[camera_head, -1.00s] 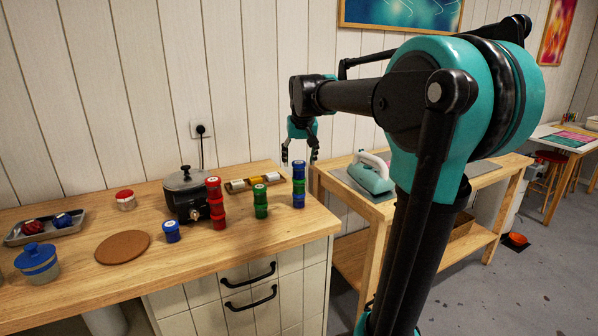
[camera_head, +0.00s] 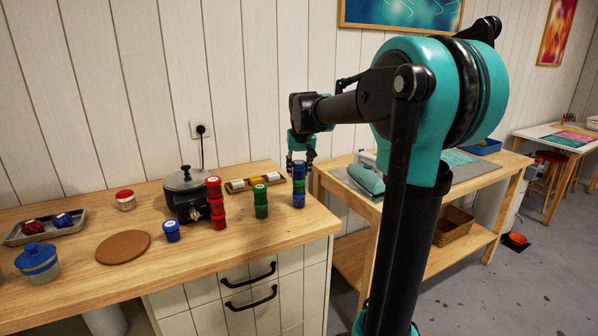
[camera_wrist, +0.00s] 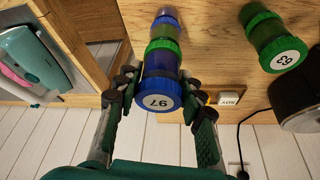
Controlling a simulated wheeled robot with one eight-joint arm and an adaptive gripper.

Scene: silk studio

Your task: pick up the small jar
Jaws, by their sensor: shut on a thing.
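A stack of small jars stands at the right end of the wooden counter. Its top jar (camera_head: 299,168) has a blue lid and a white number label, which faces the camera in the wrist view (camera_wrist: 158,101). A green-lidded jar (camera_wrist: 162,47) and another blue jar (camera_wrist: 166,17) are below it. My gripper (camera_head: 300,163) has come down over the stack from above. In the wrist view its two fingers (camera_wrist: 160,84) are shut on the top blue jar, one on each side. The jar appears still in line with the stack; whether it has lifted off cannot be told.
A green stack (camera_head: 261,201) and a taller red stack (camera_head: 216,204) stand to the left, with a lone blue jar (camera_head: 172,231). A black pot (camera_head: 186,192) is behind them. A small wooden tray (camera_head: 258,184) lies close behind the stacks. The counter's right edge is near.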

